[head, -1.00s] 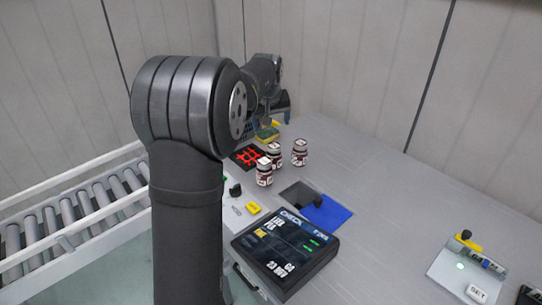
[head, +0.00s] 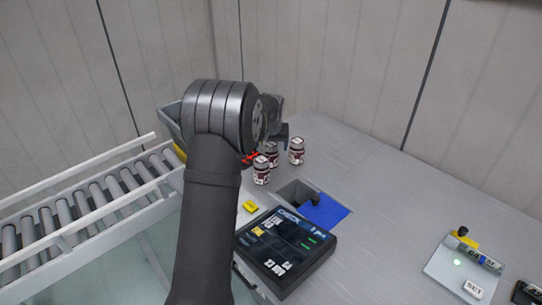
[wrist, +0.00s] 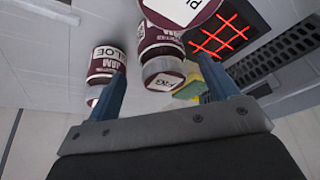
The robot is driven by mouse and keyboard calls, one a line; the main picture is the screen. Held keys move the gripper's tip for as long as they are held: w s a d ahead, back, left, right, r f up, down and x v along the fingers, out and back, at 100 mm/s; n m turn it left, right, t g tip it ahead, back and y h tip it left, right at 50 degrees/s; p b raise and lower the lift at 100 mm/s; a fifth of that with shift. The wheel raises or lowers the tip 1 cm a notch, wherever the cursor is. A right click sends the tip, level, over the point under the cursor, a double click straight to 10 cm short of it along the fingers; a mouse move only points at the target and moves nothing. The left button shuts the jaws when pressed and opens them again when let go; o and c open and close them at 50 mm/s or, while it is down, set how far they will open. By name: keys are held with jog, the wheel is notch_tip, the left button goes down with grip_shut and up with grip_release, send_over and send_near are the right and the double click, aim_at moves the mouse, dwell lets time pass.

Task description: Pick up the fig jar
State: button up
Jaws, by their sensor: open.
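The fig jar (wrist: 163,75), with a white lid lettered FIG and a dark red label, lies between my gripper's fingers in the wrist view. It appears to be the back middle jar (head: 271,153) in the head view, partly hidden. My gripper (wrist: 165,95) is open, its blue fingers apart on either side of the fig jar's lid, holding nothing. Contact cannot be told.
A jar lettered with a P (wrist: 190,8) stands close to the fig jar, in front in the head view (head: 261,171). A sloe jam jar (wrist: 105,62) is near the left finger. A red grid (wrist: 218,38) and a green-yellow sponge-like block (wrist: 190,88) are to the right.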

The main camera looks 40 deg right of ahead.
aim_at(271, 152)
jog(key=x, duration=0.5)
jog(key=shift+a+f, duration=0.15)
jog(key=c, duration=1.3)
